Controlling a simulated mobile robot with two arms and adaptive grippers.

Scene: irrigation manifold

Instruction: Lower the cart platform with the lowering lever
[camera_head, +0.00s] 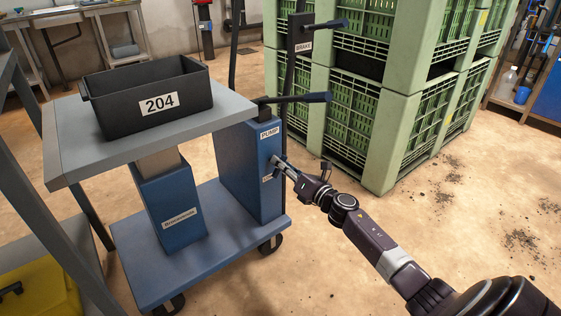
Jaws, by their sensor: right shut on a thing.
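The cart's grey platform (78,157) is raised on a column above the blue cart base (150,262). A black bin (120,112) marked 204 stands on the platform. A blue pump box (237,165) rises at the right end of the base. The lowering lever (273,160) is on the box's right-hand face, below the PUMP label, and only a small part of it shows. My right gripper (279,163) comes in from the right and is shut on the lever. The fingers hide most of the lever. My left gripper is out of view.
A dark pump handle (292,98) sticks out above my right gripper, and a brake lever (325,26) is higher up. Green crates (392,140) are stacked close behind. A grey frame (60,232) and a yellow case (40,292) are at left. Floor at right is open.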

